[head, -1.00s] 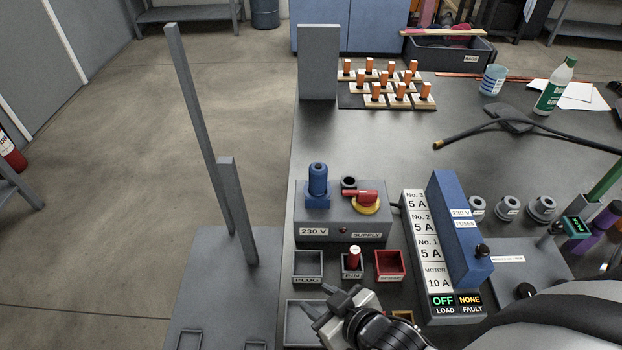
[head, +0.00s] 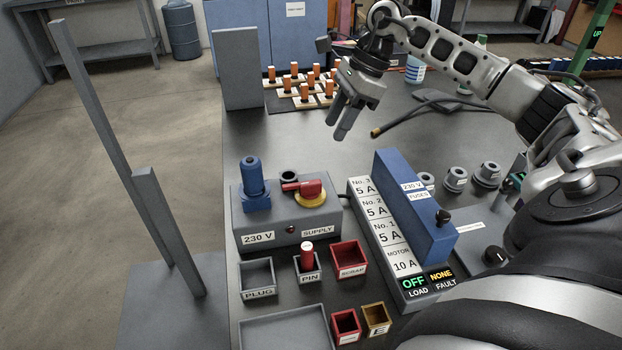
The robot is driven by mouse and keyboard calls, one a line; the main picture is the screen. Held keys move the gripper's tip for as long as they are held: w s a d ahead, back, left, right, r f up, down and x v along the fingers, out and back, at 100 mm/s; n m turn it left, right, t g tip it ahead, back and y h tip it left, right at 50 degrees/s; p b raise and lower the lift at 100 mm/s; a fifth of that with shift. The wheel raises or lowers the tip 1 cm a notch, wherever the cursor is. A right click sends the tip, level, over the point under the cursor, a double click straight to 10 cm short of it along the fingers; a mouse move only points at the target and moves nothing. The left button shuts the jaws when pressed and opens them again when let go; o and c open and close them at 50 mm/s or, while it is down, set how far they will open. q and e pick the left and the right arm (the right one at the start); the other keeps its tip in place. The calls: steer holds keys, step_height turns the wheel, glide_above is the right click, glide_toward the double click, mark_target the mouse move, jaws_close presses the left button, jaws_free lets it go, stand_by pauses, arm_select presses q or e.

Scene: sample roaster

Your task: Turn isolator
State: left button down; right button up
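The isolator is a red handle (head: 303,187) on a yellow round base (head: 310,201), on top of the grey 230 V supply box (head: 275,222). The handle points to the left, toward a dark round socket (head: 289,177). A blue plug (head: 253,184) stands upright at the box's left. My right gripper (head: 339,126) is raised over the bench beyond the isolator, fingers pointing down. It looks slightly open, with nothing between its fingers, and touches nothing I can see. My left gripper is out of view.
The blue fuse cover (head: 408,203) stands right of the supply box, above a panel reading OFF and NONE. In front are the plug tray (head: 257,294), a red pin (head: 307,254) in its holder and a red scrap tray (head: 349,272). A black cable (head: 405,121) lies behind.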

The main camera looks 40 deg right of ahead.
mark_target(310, 182)
steer(key=x, duration=1.5)
steer(key=shift+d+f, duration=0.3)
steer(key=shift+f, duration=0.1)
jaws_close()
